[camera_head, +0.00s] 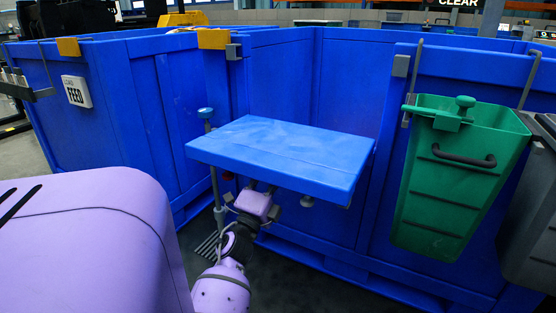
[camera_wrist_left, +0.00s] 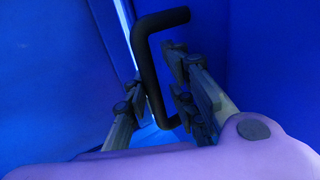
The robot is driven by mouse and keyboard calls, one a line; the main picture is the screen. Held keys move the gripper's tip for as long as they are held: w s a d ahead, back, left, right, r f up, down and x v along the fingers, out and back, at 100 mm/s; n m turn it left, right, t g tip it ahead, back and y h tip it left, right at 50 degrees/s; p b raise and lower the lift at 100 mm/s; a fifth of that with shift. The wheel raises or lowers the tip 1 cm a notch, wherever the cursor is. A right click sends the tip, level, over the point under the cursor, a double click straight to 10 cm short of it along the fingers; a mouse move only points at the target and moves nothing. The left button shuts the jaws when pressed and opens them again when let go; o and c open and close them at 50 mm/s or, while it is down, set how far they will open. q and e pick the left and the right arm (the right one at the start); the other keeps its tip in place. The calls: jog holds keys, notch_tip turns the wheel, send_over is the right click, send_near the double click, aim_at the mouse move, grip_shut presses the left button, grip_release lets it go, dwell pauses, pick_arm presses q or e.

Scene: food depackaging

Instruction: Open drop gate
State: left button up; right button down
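The drop gate appears to be the blue panel (camera_head: 280,150) at the front of the blue bin. It lies roughly level and sticks out toward me, with the bin open behind it. My left gripper (camera_head: 262,200) is under the panel, and its fingertips are hidden there in the head view. In the left wrist view, a black bar handle (camera_wrist_left: 149,65) stands between the two fingers of my left gripper (camera_wrist_left: 158,98). The fingers look spread around the handle; whether either touches it is unclear. My right gripper is not in view.
The blue bin (camera_head: 335,250) fills the back. A green bucket (camera_head: 445,200) with a black handle hangs at the right, beside a dark grey container (camera_head: 530,220). A post with a blue knob (camera_head: 205,113) stands left of the panel.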

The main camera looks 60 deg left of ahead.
aim_at(276, 145)
pick_arm(q)
notch_tip(276, 145, up, 10)
jog(key=shift+w+r, duration=0.1)
dwell(0.4)
jog(key=shift+s+d+f, duration=0.2)
jog(key=shift+s+f, duration=0.25)
jog(key=shift+f, duration=0.35)
jog(key=shift+s+d+f, duration=0.3)
jog(key=shift+s+f, duration=0.25)
jog(key=shift+f, duration=0.1)
jog(key=shift+s+d+f, duration=0.3)
jog(key=shift+s+f, duration=0.2)
jog(key=shift+f, duration=0.15)
jog(key=shift+v, duration=0.85)
jog(key=shift+s+d+f, duration=0.15)
jog(key=shift+s+f, duration=0.1)
jog(key=shift+f, duration=0.25)
jog(key=shift+s+d+f, duration=0.2)
jog(key=shift+f, duration=0.3)
